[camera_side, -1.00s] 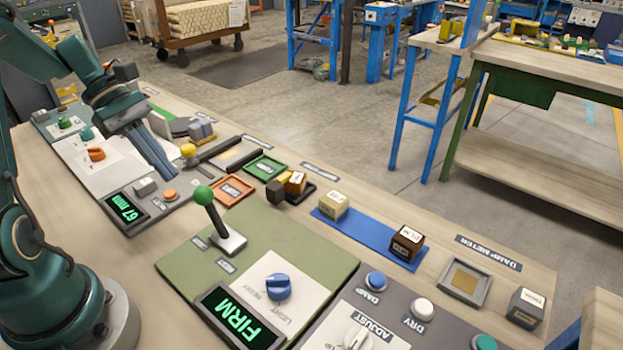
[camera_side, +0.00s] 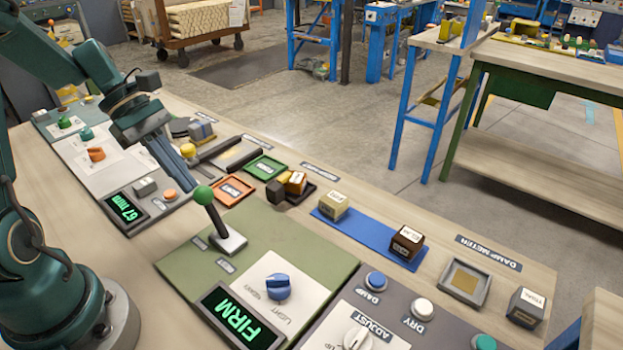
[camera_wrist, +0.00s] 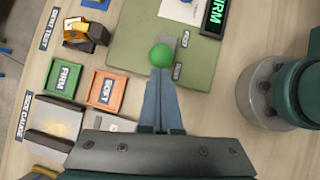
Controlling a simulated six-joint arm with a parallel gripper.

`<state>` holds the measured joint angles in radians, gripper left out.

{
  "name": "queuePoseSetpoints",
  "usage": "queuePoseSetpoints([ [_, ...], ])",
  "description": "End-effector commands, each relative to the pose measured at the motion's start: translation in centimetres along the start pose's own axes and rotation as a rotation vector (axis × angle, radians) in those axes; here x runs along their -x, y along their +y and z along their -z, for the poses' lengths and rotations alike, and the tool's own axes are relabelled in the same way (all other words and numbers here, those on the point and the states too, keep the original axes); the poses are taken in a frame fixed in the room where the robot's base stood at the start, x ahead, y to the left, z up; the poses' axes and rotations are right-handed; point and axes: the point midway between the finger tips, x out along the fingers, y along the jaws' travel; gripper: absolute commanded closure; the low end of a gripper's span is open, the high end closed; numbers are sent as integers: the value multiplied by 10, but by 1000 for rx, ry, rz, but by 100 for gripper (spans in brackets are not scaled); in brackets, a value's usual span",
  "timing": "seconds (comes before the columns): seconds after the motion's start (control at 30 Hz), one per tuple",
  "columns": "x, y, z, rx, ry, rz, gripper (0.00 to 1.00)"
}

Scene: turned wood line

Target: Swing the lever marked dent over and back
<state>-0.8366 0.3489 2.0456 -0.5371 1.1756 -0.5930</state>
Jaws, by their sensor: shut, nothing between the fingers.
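The lever has a green ball knob (camera_side: 203,195) on a dark rod above a grey base plate (camera_side: 228,241) on the olive-green panel (camera_side: 290,235). It leans up and left in the side view. The small labels beside it are too small to read. My gripper (camera_side: 184,188) is shut and empty, pointing down just left of the ball. In the wrist view, the green ball (camera_wrist: 161,56) lies just past my closed fingertips (camera_wrist: 160,76). I cannot tell whether they touch it.
A blue knob (camera_side: 278,288) and a display reading FIRM (camera_side: 242,315) share the panel. An orange tray (camera_side: 232,190) and a green tray (camera_side: 264,167) lie beyond the lever. Blocks (camera_side: 292,186) stand right of them. A yellow-knobbed handle (camera_side: 188,150) is behind my fingers.

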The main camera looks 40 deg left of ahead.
Motion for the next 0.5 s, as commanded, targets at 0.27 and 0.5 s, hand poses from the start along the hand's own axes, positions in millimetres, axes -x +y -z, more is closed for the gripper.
queuePoseSetpoints([
  [0.27,0,-1,-6,-8,44,-5,100],
  [0.5,-1,-2,-17,-22,115,-15,100],
])
